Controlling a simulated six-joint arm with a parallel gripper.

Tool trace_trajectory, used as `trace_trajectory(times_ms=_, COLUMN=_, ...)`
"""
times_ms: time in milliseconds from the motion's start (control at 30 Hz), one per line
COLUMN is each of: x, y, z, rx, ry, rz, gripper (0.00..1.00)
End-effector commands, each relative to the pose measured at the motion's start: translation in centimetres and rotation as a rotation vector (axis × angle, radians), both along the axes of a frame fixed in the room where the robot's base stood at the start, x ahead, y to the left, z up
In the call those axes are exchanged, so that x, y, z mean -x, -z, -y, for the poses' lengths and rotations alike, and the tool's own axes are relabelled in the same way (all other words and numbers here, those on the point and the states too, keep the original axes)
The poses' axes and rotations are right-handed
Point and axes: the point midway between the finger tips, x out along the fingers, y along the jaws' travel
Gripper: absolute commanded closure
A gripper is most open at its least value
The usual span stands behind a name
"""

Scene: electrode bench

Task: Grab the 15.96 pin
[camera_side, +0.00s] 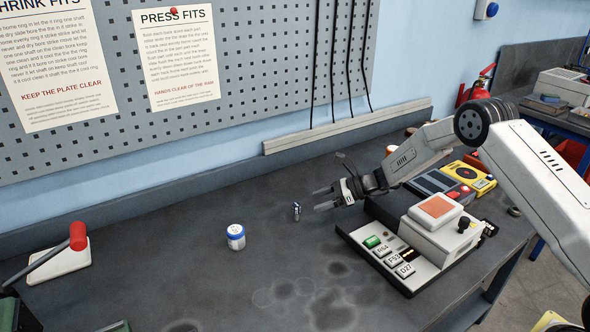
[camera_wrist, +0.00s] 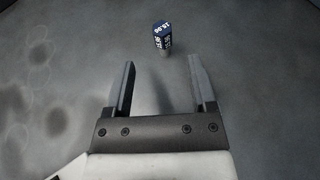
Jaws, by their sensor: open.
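A small upright pin (camera_side: 296,211) with a dark blue, white-lettered top stands alone on the dark bench in the side view. The wrist view shows the pin (camera_wrist: 162,40) just beyond the fingertips, roughly centred between them. Its lettering is small; I cannot read the whole number surely. My gripper (camera_side: 317,200) is open and empty, low over the bench, a little right of the pin in the side view. In the wrist view my gripper (camera_wrist: 160,62) has its two fingers spread, with bare bench between them. The fingers appear apart from the pin.
A white jar (camera_side: 236,238) with a blue band stands left of the pin. A white device with an orange pad (camera_side: 437,206) and labelled keys sits right, near my arm. A red-handled lever (camera_side: 78,237) is far left. The bench around the pin is clear.

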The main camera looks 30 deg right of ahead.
Motion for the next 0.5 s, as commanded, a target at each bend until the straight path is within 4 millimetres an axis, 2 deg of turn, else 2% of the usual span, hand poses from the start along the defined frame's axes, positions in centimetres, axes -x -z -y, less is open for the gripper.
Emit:
trace_trajectory(times_ms=267, x=-0.4, y=0.1, z=0.0, rx=-0.019, ry=0.014, rz=-0.002, gripper=0.28)
trace_trajectory(times_ms=500, x=-1.2, y=0.8, z=-1.4, rx=-0.019, ry=0.011, rz=-0.002, gripper=0.28)
